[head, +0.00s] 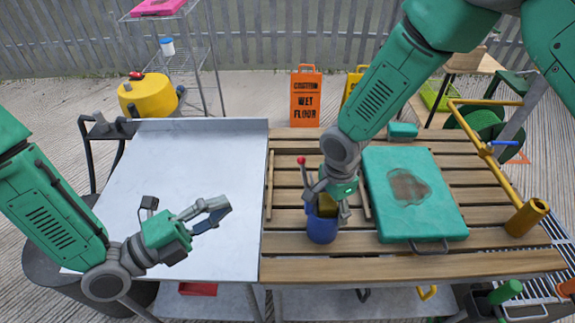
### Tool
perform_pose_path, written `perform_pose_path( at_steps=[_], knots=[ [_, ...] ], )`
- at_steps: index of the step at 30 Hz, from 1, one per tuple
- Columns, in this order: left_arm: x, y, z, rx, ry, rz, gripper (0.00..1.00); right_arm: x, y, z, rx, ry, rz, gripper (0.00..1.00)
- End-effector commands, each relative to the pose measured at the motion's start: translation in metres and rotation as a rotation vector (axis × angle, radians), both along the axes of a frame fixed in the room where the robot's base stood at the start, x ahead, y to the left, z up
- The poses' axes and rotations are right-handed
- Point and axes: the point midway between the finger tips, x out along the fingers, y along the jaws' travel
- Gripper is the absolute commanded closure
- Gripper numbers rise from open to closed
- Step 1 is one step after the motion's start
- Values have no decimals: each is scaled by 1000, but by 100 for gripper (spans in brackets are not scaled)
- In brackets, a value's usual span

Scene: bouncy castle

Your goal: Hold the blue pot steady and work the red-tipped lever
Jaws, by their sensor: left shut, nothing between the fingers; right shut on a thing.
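The blue pot (321,230) stands on the slatted wooden table, left of the green board. A thin lever with a red tip (301,160) rises at the pot's left side and leans slightly left. My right gripper (326,207) reaches down over the pot from above and is shut on it; the fingers and wrist hide much of the rim. My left gripper (218,213) is over the metal tabletop, left of the pot and well apart from it. It is shut and empty, pointing right.
A green board (425,215) with a brown stain lies right of the pot. Wooden sticks (269,185) lie on the slats. The metal tabletop (190,150) is mostly bare. A yellow pipe frame (500,175) stands at the right, and an orange wet-floor sign (305,97) behind.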

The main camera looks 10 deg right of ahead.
Motion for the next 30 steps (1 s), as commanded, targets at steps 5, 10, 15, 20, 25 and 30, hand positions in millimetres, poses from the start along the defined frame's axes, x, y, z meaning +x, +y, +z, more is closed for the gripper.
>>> perform_pose_path(
  at_steps=[5,10,15,20,25,30],
  knots=[
    [0,0,0,0,2,-1,100,1,0,1,1,-2,0,86],
    [3,-7,1,-1,1,-3,100,1,0,1,1,-2,0,86],
    [14,-31,5,-2,1,-4,100,1,0,1,1,-2,0,86],
    [28,-63,11,-2,1,-4,100,0,0,1,1,-2,0,86],
    [42,-94,16,-2,2,-3,100,0,0,1,1,-2,0,86],
    [53,-115,20,-3,3,-3,100,0,0,1,0,-1,0,86]
  ],
)
